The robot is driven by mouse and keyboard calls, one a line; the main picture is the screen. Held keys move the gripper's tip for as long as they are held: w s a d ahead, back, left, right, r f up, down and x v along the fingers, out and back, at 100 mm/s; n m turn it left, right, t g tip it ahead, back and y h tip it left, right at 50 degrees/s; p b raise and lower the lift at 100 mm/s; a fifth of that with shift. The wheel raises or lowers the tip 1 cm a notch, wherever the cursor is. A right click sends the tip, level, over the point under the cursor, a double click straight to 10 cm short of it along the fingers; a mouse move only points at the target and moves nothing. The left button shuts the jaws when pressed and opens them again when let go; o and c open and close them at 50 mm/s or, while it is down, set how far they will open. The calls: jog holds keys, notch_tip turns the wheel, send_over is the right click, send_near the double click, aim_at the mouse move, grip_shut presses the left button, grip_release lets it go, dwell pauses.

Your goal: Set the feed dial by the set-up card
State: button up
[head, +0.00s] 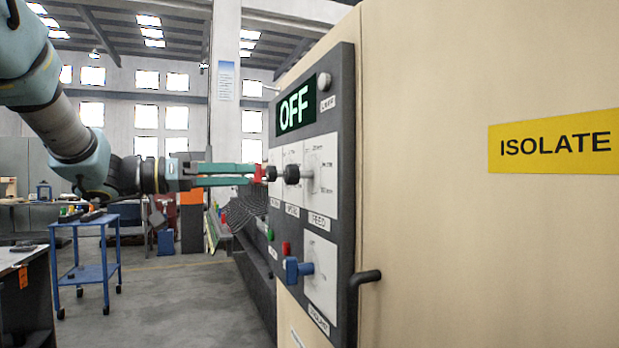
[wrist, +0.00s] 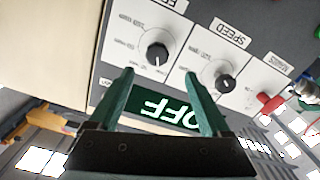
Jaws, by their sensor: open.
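The feed dial (head: 292,174) is a black knob on a pale plate marked FEED, on the dark control panel (head: 343,190). In the wrist view, upside down, the feed dial (wrist: 157,53) sits on its scale plate; the small scale text is not readable. A pale mark shows near its lower edge. My gripper (head: 252,175) is open and empty in front of the panel. In the wrist view its fingertips (wrist: 158,73) straddle the line to the feed dial, which appears just beyond them, apart. I cannot make out a set-up card in either view.
The display (head: 296,106) reads OFF. Beside the feed dial is the SPEED dial (wrist: 225,83), then a red knob (wrist: 268,103). Below are a blue switch handle (head: 297,268) and a red button (head: 286,248). A dark handle (head: 366,277) sticks out right. A blue trolley (head: 88,262) stands left.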

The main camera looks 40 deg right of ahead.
aim_at(286, 175)
jog(key=x, duration=0.3)
jog(key=p+x, duration=0.1)
jog(key=x, duration=0.3)
jog(key=p+x, duration=0.1)
jog(key=x, duration=0.3)
jog(key=shift+s+a, duration=0.15)
jog(key=shift+s, duration=0.15)
grip_shut()
